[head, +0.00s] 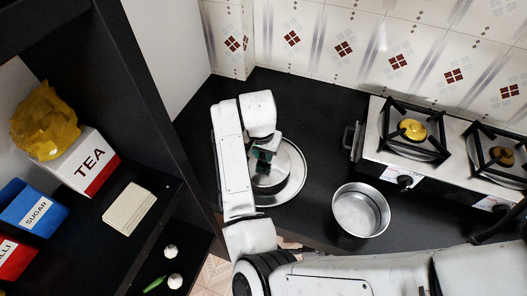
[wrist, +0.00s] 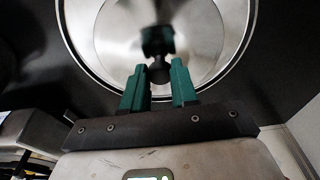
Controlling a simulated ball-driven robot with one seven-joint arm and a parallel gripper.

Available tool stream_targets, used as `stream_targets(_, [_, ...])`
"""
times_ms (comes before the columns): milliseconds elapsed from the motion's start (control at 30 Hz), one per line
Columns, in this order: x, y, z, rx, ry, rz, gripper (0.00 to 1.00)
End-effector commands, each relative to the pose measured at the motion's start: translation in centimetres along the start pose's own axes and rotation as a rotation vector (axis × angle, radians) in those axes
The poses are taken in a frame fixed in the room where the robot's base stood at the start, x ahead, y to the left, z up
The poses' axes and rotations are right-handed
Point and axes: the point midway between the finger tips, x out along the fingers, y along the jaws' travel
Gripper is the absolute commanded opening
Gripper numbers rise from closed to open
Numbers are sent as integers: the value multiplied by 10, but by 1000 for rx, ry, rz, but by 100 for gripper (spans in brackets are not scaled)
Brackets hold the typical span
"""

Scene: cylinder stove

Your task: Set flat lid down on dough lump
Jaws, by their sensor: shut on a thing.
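A round silver flat lid (head: 268,184) with a dark knob (wrist: 160,73) shows under my gripper (head: 265,156). In the wrist view, the green fingers of my gripper (wrist: 159,80) are shut on the knob. The lid's face (wrist: 112,38) is shiny and reflects the knob and fingers. A wider silver dish or plate (head: 299,178) lies below and around the lid on the dark counter. I cannot tell whether the lid touches anything beneath it. No dough lump can be made out; the lid and my arm hide the middle of the dish.
An open steel pot (head: 361,210) stands to the right on the counter (head: 318,120). A stove (head: 374,142) with black grates is at the right. At the left, shelves hold a TEA box (head: 84,165), a blue SUGAR box (head: 34,207) and a yellow bag (head: 47,119).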

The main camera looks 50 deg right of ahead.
Motion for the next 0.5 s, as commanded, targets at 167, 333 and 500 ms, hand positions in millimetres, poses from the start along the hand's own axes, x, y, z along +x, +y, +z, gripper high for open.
stream_targets(167, [2, 0, 0, 0, 0, 0, 29])
stream_targets(333, [1, 0, 0, 0, 0, 0, 45])
stream_targets(500, [1, 0, 0, 0, 0, 0, 58])
